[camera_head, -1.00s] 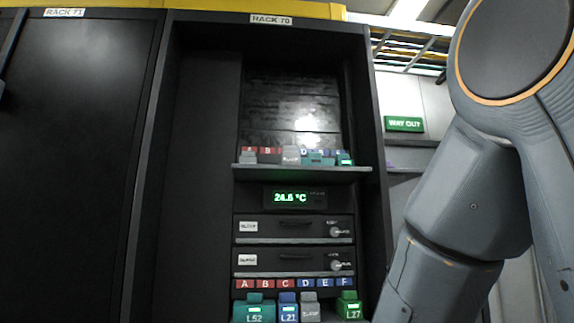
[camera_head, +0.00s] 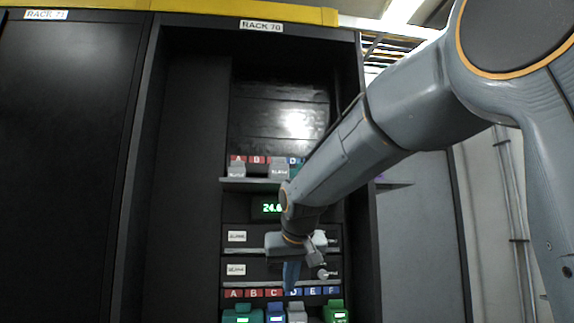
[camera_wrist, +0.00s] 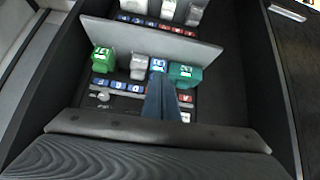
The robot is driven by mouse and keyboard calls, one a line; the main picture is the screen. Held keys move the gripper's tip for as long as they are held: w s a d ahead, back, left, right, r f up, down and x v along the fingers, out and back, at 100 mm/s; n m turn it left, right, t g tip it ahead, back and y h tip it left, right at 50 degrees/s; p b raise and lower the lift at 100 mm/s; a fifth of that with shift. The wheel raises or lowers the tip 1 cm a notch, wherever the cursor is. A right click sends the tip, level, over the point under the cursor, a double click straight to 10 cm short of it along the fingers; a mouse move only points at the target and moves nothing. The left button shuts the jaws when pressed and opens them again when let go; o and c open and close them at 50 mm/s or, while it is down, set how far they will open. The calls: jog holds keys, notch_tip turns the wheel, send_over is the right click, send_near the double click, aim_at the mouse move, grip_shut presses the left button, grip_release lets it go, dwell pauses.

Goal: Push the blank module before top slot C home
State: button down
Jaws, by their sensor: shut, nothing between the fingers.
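The blank module (camera_head: 279,169) before top slot C is a light grey block on the upper shelf. It stands in front of the label strip and hides the C label. My gripper (camera_head: 292,278) is shut and empty, its blue fingers pointing down in front of the lower drawer panels, clearly below and apart from that module. The shut fingers (camera_wrist: 161,98) also show in the wrist view, over the lower row of modules. I cannot make out the top slot C module in the wrist view.
Another grey module (camera_head: 237,171) sits near top slot A. The upper shelf edge (camera_head: 240,184) sticks out below them. My arm hides the upper shelf's right end. The lower row holds teal (camera_head: 242,315), blue (camera_head: 275,314), grey (camera_head: 297,313) and green (camera_head: 335,312) modules.

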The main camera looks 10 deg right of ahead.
notch_tip(320, 180, up, 34)
jog(key=w+r+t+p, duration=0.1)
jog(key=t+p, duration=0.3)
jog(key=t, duration=0.1)
jog(key=p, duration=0.1)
send_near(280, 166)
jog(key=shift+w+f, duration=1.3)
jog(key=shift+f, duration=0.9)
jog(key=shift+m, duration=0.4)
jog(key=shift+w+d+r+p, duration=0.1)
jog(key=shift+w+d+p, duration=0.1)
jog(key=shift+w+p, duration=2.1)
jog(key=shift+w+d+p, duration=0.2)
jog(key=shift+w+p, duration=1.6)
jog(key=shift+w, duration=0.95)
jog(key=shift+s+a+b, duration=0.1)
jog(key=shift+s+b, duration=0.6)
jog(key=shift+b, duration=0.15)
jog(key=s+b, duration=0.1)
jog(key=s, duration=0.1)
jog(key=s+b, duration=0.4)
jog(key=shift+s+a, duration=0.3)
